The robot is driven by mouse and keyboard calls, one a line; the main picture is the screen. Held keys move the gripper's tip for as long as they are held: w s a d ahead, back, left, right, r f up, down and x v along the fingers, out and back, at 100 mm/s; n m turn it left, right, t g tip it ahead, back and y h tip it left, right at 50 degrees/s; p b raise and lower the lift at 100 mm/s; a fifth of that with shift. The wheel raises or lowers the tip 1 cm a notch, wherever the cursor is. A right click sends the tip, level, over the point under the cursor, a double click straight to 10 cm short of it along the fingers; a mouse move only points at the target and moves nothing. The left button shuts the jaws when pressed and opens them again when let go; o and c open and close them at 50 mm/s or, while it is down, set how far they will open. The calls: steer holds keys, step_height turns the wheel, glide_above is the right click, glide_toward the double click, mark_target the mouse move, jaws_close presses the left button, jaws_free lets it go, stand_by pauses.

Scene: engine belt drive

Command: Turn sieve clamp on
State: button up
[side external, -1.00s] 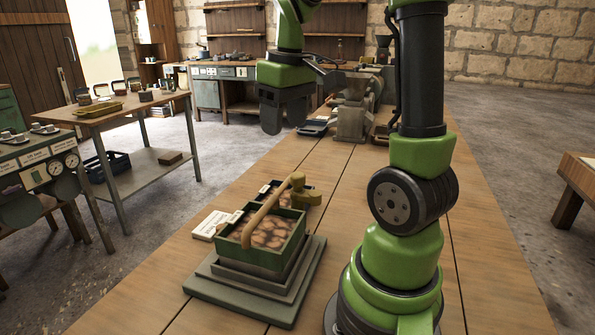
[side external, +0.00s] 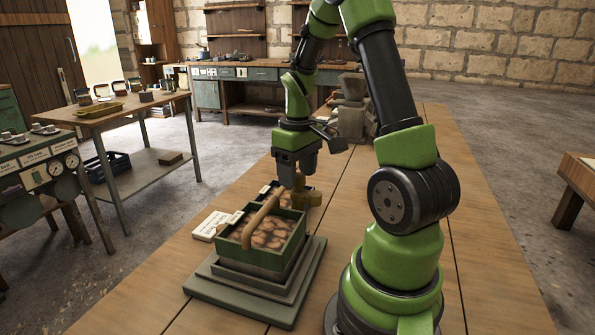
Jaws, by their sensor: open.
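A green sieve box (side external: 262,250) filled with brown lumps sits on a stepped grey-green base (side external: 245,300) on the wooden table. A tan wooden bar (side external: 262,220) slants across the box. A yellow-brown knobbed piece (side external: 312,197) stands at the box's far right end, and I cannot tell for certain which of these parts is the clamp. My gripper (side external: 298,178) points down, open, right over the bar's far end and the knobbed piece. Its fingers partly overlap them in the picture, and I cannot tell whether they touch.
A white label card (side external: 208,226) lies left of the box. A second small box of brown lumps (side external: 272,192) sits behind it. A grey machine (side external: 352,115) stands farther back on the table. The table right of the base is clear up to my arm's base.

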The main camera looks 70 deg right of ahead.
steer(key=shift+f, duration=0.1)
steer(key=c, duration=0.9)
steer(key=shift+c, duration=0.2)
steer(key=shift+m, duration=0.4)
steer(key=m, duration=0.8)
steer(key=shift+d, duration=0.1)
steer(key=m, duration=0.9)
